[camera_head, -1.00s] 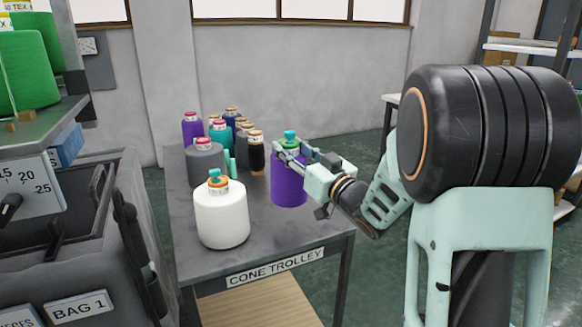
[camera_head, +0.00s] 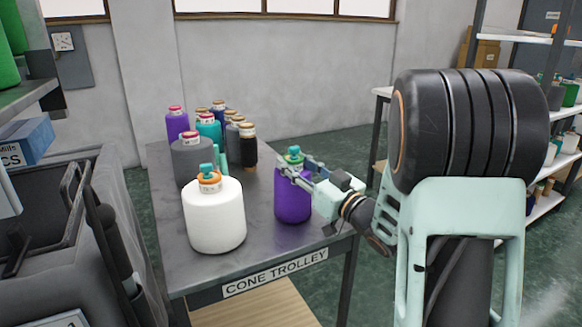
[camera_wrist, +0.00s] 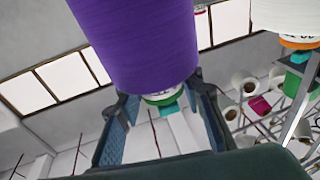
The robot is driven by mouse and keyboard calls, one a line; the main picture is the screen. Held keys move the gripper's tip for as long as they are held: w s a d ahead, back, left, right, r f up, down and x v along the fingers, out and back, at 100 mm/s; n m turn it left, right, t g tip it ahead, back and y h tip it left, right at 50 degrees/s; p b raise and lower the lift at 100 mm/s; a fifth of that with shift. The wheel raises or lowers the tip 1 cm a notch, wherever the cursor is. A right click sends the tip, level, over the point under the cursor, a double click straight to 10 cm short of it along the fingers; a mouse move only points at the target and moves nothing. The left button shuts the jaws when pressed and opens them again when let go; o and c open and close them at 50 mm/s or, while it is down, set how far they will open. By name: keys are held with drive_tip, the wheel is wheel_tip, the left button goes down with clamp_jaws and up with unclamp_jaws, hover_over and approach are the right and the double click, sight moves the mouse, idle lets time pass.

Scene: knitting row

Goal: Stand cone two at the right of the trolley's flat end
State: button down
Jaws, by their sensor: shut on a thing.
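My gripper (camera_head: 290,167) is shut on the neck of a purple cone (camera_head: 293,200) with a teal top, over the right front part of the cone trolley (camera_head: 270,233). The cone is upright; I cannot tell whether its base touches the top. The wrist view shows the purple cone (camera_wrist: 135,40) with the fingers (camera_wrist: 158,112) either side of its narrow end. A white cone (camera_head: 215,220) with an orange collar and teal top stands left of it at the flat front end. It also shows in the wrist view (camera_wrist: 285,15). No cone's number is readable.
A grey cone (camera_head: 191,165) and several smaller purple, teal, brown and black cones stand farther back on the trolley. A grey bin (camera_head: 105,190) is close on the left. Shelving (camera_head: 515,35) stands at the back right. Bare trolley top lies between the white and purple cones.

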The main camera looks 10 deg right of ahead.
drive_tip(key=shift+d+r, duration=0.1)
drive_tip(key=shift+r, duration=0.05)
drive_tip(key=c, duration=1.3)
unclamp_jaws()
drive_tip(key=shift+s+f, duration=0.1)
drive_tip(key=shift+f, duration=0.1)
drive_tip(key=shift+r, duration=0.25)
drive_tip(key=p+v, duration=0.1)
drive_tip(key=v, duration=1.1)
